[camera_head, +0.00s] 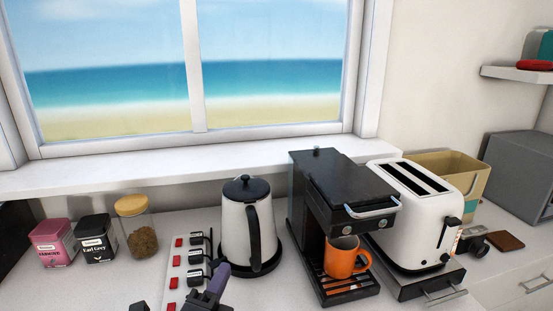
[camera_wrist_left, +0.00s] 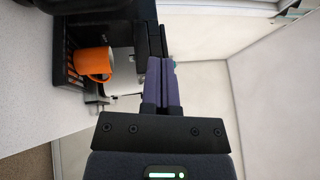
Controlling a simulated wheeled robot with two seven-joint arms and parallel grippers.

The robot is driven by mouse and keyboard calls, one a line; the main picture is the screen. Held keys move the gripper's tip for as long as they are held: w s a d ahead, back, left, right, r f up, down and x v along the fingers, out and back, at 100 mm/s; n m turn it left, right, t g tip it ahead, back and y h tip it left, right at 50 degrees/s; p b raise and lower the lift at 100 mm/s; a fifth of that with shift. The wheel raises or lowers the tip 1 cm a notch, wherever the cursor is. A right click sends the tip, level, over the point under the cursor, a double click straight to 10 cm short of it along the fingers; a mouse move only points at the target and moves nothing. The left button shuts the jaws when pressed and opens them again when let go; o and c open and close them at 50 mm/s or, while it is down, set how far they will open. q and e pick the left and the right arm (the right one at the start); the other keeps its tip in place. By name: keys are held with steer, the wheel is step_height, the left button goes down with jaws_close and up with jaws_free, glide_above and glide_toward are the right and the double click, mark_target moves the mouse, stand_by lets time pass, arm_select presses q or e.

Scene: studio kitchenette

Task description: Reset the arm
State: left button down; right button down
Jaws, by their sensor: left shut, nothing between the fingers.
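My left gripper (camera_head: 216,281) shows at the bottom of the head view, in front of the power strip and kettle. Its purple fingers are together with nothing between them; the left wrist view shows them closed too (camera_wrist_left: 160,66). Most of the left arm is out of the picture. In the left wrist view the gripper is apart from the orange mug (camera_wrist_left: 93,63) and the coffee machine (camera_wrist_left: 72,62). My right gripper is not in either view.
A power strip (camera_head: 173,257) with red switches lies left of the kettle (camera_head: 235,232). The coffee machine (camera_head: 345,187) holds the orange mug (camera_head: 341,258). A toaster (camera_head: 408,225) stands to its right. Jars and tins stand at left; bare counter lies in front of them.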

arm_select(q)
steer(key=s+a+f+n+g+y, duration=0.7)
steer(key=s+f+n+g, duration=0.25)
steer(key=f+n, duration=0.45)
steer(key=s+f+n+g+h, duration=0.1)
steer(key=s+f+n+g, duration=0.15)
steer(key=s, duration=0.45)
steer(key=s+f+n+g+h, duration=0.1)
steer(key=s+f+n+g, duration=0.1)
steer(key=s+n+g, duration=0.3)
steer(key=s+f+m+g+b, duration=0.1)
steer(key=s+f, duration=0.3)
steer(key=f, duration=0.9)
steer(key=s+f+m+b, duration=0.1)
steer(key=s+f, duration=0.4)
steer(key=f, duration=0.8)
steer(key=s+a+f+b, duration=0.1)
steer(key=s+a+f, duration=0.1)
steer(key=s+f, duration=0.3)
steer(key=s, duration=0.3)
steer(key=shift+a+g+y, duration=0.2)
steer(key=shift+g+y, duration=0.1)
steer(key=shift+y, duration=0.1)
